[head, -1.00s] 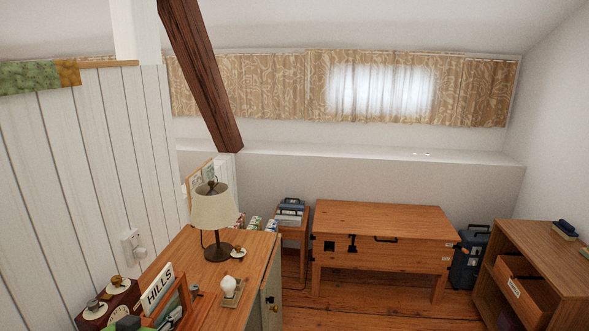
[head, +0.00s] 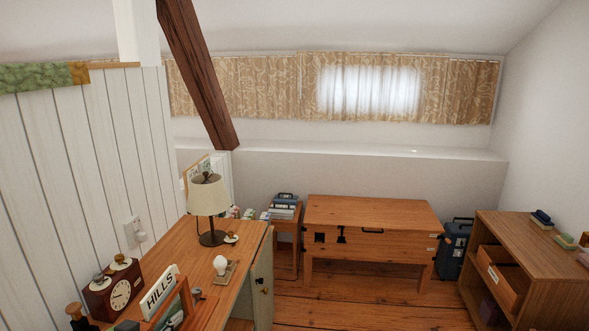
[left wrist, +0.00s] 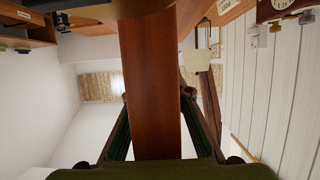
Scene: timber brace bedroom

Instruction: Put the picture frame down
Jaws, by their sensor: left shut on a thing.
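The picture frame (head: 184,297) has a red-brown wooden border and shows at the bottom of the head view, in front of the desk top. A white piece lettered HILLS (head: 159,291) shows at its upper left; I cannot tell how the two join. My left gripper (head: 127,326) is mostly cut off at the bottom edge. In the left wrist view a broad red-brown wooden bar of the frame (left wrist: 153,85) runs between the two dark green fingers, which are shut on it. Whether the frame touches the desk is hidden. My right gripper is out of view.
The wooden desk (head: 188,255) holds a lamp (head: 208,197), a light bulb on a small base (head: 221,265) and a clock (head: 120,293). A wooden chest (head: 370,215) and shelf unit (head: 505,237) stand beyond. The floor between desk and shelf is clear.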

